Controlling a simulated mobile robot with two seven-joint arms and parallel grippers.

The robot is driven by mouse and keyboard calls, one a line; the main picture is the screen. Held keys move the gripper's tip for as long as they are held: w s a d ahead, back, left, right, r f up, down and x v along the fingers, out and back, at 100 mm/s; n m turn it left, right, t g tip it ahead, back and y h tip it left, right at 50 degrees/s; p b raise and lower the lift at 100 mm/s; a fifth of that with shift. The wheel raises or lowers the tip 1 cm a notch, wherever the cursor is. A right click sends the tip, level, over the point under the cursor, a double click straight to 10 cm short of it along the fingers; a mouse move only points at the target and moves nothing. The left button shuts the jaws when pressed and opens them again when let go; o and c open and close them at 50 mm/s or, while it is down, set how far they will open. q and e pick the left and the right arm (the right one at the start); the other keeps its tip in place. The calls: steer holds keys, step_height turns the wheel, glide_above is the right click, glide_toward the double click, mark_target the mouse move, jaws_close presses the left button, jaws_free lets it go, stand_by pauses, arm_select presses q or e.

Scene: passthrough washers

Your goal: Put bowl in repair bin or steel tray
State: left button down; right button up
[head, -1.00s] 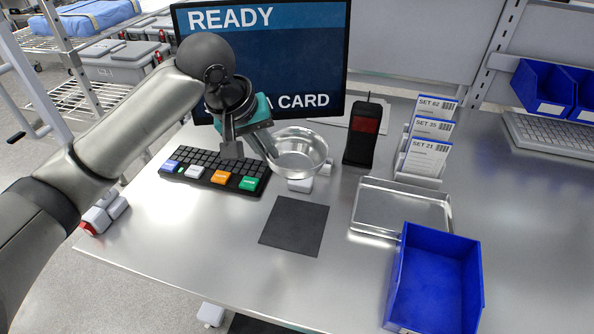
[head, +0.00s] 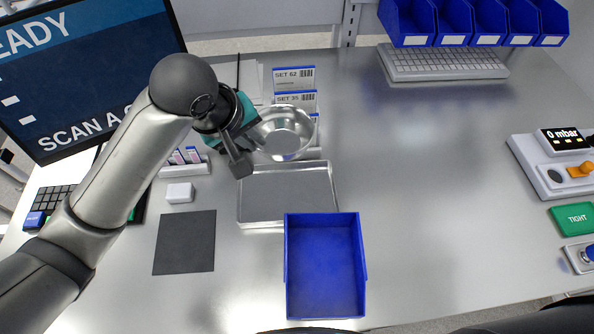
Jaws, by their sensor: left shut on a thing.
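My left gripper (head: 250,137) is shut on the rim of a shiny metal bowl (head: 285,136). The bowl is held in the air and appears over the back of the steel tray (head: 288,196), in front of the set cards. The steel tray is shallow, rectangular and empty. An empty blue bin (head: 325,268) stands just in front of the tray, to its right. My right gripper is not in view.
A dark square mat (head: 185,242) and a small white block (head: 180,193) lie left of the tray. Set cards (head: 294,78) stand behind the tray. A monitor (head: 85,70) is at the back left. Control boxes (head: 565,168) are at the right. The table's middle right is clear.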

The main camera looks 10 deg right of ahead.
arm_select(q)
steer(key=f+b, duration=0.1)
steer(key=f, duration=0.6)
steer(key=f+b, duration=0.1)
steer(key=f, duration=0.6)
steer(key=shift+s+d+f, duration=0.1)
steer(key=shift+s+f, duration=0.1)
steer(key=shift+f, duration=0.7)
steer(key=shift+f+b, duration=0.55)
steer(key=shift+f, duration=1.45)
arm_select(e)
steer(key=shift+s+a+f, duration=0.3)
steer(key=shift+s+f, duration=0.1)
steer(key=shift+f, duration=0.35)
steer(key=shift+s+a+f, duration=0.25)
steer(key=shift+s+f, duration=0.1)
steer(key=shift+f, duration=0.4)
arm_select(q)
steer(key=shift+f, duration=0.1)
steer(key=c, duration=1)
jaws_free()
